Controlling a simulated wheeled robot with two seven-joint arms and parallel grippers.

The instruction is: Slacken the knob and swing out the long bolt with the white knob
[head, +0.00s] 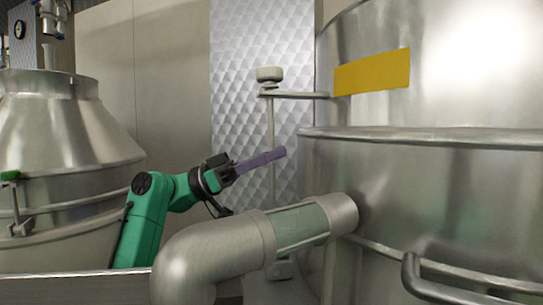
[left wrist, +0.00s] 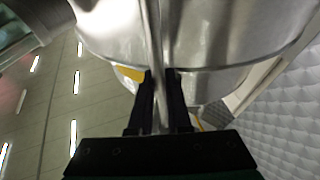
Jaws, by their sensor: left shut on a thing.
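The long bolt (head: 271,128) is a thin pale rod standing upright beside the large steel vessel. Its white knob (head: 269,74) is at the top, a little above a flat bracket arm (head: 305,95) that reaches out from the vessel. The bolt passes by the end of this arm. My left gripper (head: 276,155) comes in from the left, its fingers on the rod well below the knob. In the left wrist view the rod (left wrist: 153,35) runs between the dark fingers (left wrist: 160,76), which are shut on it. My right gripper is not in view.
The large vessel (head: 440,185) with a yellow plate (head: 372,72) fills the right side. A thick pipe elbow with a sight glass (head: 301,225) crosses below my left gripper. A conical steel vessel (head: 65,120) stands at the left. A quilted metal panel (head: 235,85) is behind the bolt.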

